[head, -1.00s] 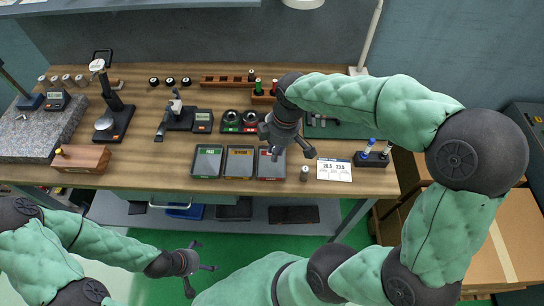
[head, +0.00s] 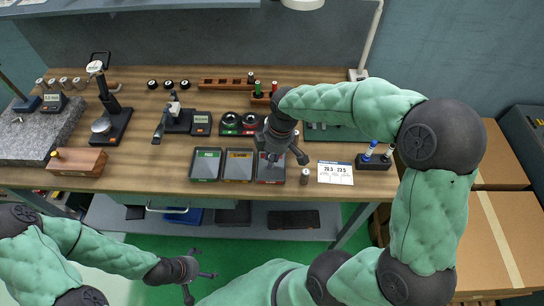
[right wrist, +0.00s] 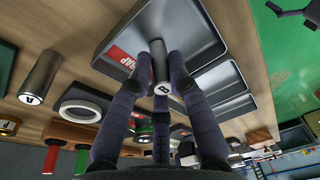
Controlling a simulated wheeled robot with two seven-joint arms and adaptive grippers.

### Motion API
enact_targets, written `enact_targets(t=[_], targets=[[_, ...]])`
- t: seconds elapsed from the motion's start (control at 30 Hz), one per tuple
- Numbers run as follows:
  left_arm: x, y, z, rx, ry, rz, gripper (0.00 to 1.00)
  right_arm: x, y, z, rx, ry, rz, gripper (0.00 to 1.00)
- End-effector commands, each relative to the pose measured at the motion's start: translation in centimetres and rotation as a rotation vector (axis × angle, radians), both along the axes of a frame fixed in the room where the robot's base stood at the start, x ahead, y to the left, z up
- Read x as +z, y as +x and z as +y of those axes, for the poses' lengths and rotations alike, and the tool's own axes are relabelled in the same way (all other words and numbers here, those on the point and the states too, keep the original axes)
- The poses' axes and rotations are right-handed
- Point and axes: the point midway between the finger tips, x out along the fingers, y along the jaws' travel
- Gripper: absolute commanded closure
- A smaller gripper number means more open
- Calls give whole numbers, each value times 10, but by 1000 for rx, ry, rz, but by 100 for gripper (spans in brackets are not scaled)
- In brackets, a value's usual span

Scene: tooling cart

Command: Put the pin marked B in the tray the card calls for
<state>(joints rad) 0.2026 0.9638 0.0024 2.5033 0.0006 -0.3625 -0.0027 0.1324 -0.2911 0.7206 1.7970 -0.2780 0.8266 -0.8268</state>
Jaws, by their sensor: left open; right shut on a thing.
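The grey pin marked B (right wrist: 160,65) is between the dark fingers of my right gripper (right wrist: 161,82), its lettered end facing the wrist camera. In the head view, my right gripper (head: 284,153) is over the red-labelled tray (head: 271,181), the rightmost of three; its label partly shows as "RAP" in the wrist view. The middle tray (head: 238,180) has an orange label and the left tray (head: 205,180) a green one. The white card (head: 335,172) lies to the right, its fine print too small to read. My left gripper (head: 192,274) is open and empty, in front of the bench.
Another grey pin (head: 305,176) stands between the red-labelled tray and the card. A dark holder with blue-topped markers (head: 373,158) is right of the card. Gauges and a wooden box (head: 77,162) stand to the left. Bare bench lies left of the trays.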

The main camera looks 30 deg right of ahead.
Motion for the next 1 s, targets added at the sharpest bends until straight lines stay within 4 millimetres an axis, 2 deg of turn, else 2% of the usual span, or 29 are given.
enact_targets(t=[0.03, 0.07, 0.1, 0.13, 0.43, 0.57, 0.67, 1.0], targets=[[-2, 0, 0, 0, 0, 0, 0, -2, 0, 0, 0, 0, 0, 100], [-1, 0, 0, 0, 0, 0, 0, -2, 0, 0, 0, 0, 1, 75], [-1, 0, 0, 0, 0, 0, 0, -2, 0, 0, 0, 0, 1, 64], [-1, 0, 0, 0, 0, 0, 0, -2, 0, 0, 0, 0, 1, 57], [-1, 0, 0, 0, 0, 0, 0, -1, 0, 0, 0, 0, 0, 57], [2, 0, 0, 0, 0, 0, 0, 5, 0, 0, 0, 0, -1, 57], [7, 0, 0, 0, 0, 0, 0, 18, 0, -2, -1, 0, -3, 57], [27, 0, 0, 0, 0, 0, 0, 84, -6, -11, -1, 0, -4, 57]])
